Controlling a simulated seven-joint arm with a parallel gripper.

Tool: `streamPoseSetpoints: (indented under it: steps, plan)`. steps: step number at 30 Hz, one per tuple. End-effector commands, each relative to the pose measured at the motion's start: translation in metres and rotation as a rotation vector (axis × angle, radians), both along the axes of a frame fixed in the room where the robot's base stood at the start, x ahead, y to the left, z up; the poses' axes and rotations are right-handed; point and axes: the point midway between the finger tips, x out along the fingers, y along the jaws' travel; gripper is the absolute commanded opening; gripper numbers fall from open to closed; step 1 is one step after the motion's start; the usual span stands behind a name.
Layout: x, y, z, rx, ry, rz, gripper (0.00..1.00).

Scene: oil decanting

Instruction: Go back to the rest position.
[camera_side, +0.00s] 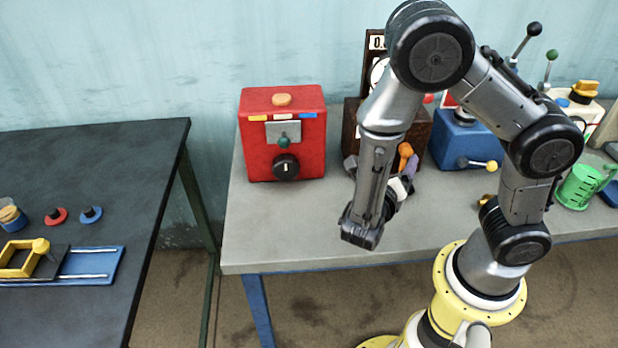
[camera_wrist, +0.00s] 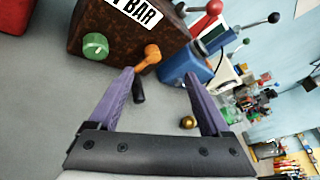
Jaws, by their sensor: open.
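My gripper (camera_wrist: 158,88) is open and empty, with its two purple fingers spread apart in the wrist view. In the side view a purple finger (camera_side: 412,166) shows just in front of the brown box (camera_side: 349,128), partly hidden by my arm. The brown box also fills the upper left of the wrist view (camera_wrist: 120,40), with a green knob (camera_wrist: 95,45) and an orange lever knob (camera_wrist: 152,53). The orange knob lies just beyond the left fingertip; I cannot tell whether they touch. A small brass ball (camera_wrist: 188,122) shows between the fingers.
A red box (camera_side: 258,150) stands left of the brown box. A blue box (camera_side: 450,140) with levers and a green mug (camera_side: 577,188) are to the right. The grey table's front left is clear (camera_side: 290,225). A separate dark table (camera_side: 100,190) stands at the left across a gap.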

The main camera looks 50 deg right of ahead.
Motion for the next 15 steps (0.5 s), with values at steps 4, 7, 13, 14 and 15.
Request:
streamPoseSetpoints:
  steps: [4,7,13,14,15]
  plan:
    - [-0.023,-0.022,0.031,0.215,-0.272,-0.294,0.81]
    - [-0.043,-0.03,0.045,0.358,-0.464,-0.492,0.81]
    - [-0.077,-0.026,0.069,0.661,-0.887,-0.886,0.81]
    - [-0.081,-0.024,0.073,0.71,-0.955,-0.944,0.81]
    - [-0.085,-0.019,0.077,0.775,-1.045,-1.021,0.81]
